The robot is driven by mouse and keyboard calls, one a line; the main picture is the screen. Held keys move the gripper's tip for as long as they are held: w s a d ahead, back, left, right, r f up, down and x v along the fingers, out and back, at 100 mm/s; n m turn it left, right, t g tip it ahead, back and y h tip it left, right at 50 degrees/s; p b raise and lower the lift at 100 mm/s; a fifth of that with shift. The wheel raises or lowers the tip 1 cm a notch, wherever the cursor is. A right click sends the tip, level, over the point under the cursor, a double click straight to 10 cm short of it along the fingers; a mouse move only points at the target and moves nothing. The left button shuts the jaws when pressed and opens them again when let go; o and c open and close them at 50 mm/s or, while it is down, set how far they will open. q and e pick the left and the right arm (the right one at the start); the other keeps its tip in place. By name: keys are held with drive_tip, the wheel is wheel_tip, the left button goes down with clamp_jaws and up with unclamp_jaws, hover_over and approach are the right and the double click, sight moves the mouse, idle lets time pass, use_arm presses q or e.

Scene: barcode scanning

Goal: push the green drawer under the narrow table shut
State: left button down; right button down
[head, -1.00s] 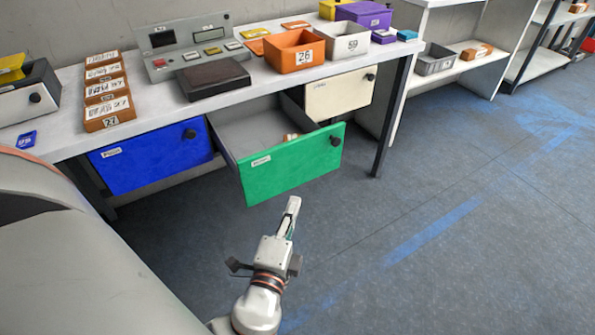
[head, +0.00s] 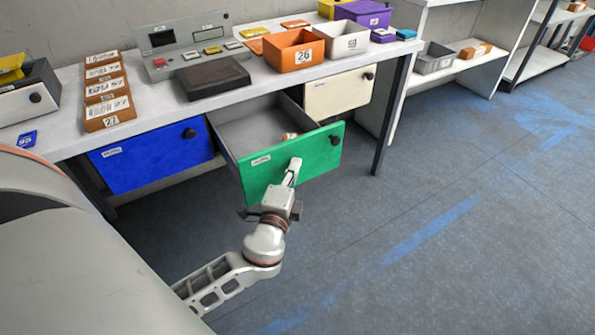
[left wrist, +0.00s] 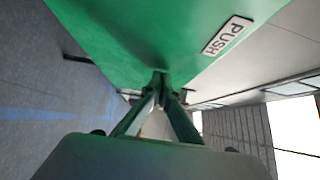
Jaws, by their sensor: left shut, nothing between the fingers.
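My right gripper is not in view.
A blue drawer (head: 155,157) to the left and a cream drawer (head: 340,92) to the right are shut. A dark table leg (head: 392,118) stands right of the green drawer. The floor (head: 440,220) in front is clear.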

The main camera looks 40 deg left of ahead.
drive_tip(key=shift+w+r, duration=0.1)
use_arm(q)
drive_tip(key=w+a, duration=0.2)
drive_tip(key=a, duration=0.3)
drive_tip(key=w+a, duration=0.2)
drive_tip(key=a, duration=0.4)
drive_tip(key=w+a, duration=0.2)
drive_tip(key=a, duration=0.3)
drive_tip(key=shift+w+a+b, duration=0.15)
drive_tip(key=shift+w+b, duration=0.15)
drive_tip(key=shift+w, duration=0.05)
drive_tip(key=shift+w+a, duration=0.25)
drive_tip(key=shift+a, duration=0.35)
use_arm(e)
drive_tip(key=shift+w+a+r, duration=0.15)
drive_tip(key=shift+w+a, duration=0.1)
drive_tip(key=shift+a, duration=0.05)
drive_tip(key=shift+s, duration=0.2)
